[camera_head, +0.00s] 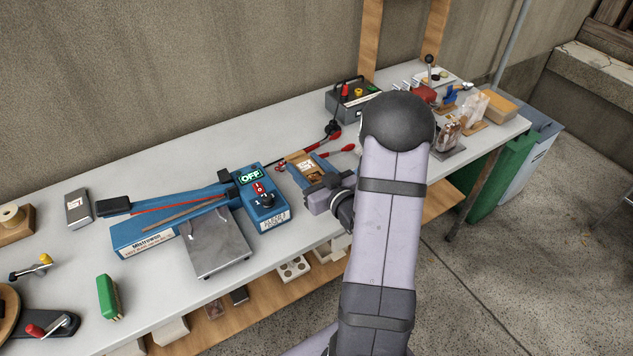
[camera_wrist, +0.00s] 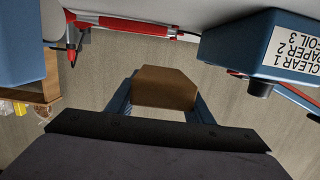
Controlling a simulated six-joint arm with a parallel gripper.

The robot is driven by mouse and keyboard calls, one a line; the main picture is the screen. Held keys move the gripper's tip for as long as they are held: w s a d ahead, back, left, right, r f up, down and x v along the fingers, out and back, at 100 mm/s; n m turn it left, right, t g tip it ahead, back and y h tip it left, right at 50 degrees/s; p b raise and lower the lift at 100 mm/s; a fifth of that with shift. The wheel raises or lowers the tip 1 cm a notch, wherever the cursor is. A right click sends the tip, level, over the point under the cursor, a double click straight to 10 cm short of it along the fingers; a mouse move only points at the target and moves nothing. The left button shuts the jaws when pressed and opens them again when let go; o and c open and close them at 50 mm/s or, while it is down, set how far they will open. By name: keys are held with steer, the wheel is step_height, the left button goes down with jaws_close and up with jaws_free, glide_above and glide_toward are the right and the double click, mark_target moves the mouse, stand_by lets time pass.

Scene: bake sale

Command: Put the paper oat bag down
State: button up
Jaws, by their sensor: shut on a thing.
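The paper oat bag (camera_head: 297,158) is brown with a white label. In the wrist view its brown end (camera_wrist: 165,88) sits between the blue fingers of my gripper (camera_wrist: 160,98). My gripper (camera_head: 316,182) is shut on the bag, just right of the blue sealer's control box in the head view. Part of the bag is hidden by the gripper. I cannot tell whether the bag touches the bench.
The blue sealer (camera_head: 170,222) with its OFF display and metal plate lies left of the bag. A dark battery-like box (camera_head: 350,100) with red clamps stands behind. Packed bags and tools crowd the bench's right end. Bare bench (camera_head: 255,140) shows behind the sealer.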

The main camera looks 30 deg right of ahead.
mark_target(307, 176)
steer(key=shift+f, duration=1.6)
steer(key=shift+f, duration=0.1)
steer(key=shift+f, duration=2)
steer(key=shift+f, duration=0.1)
steer(key=shift+f, duration=0.1)
steer(key=o, duration=0.8)
steer(key=shift+c, duration=0.2)
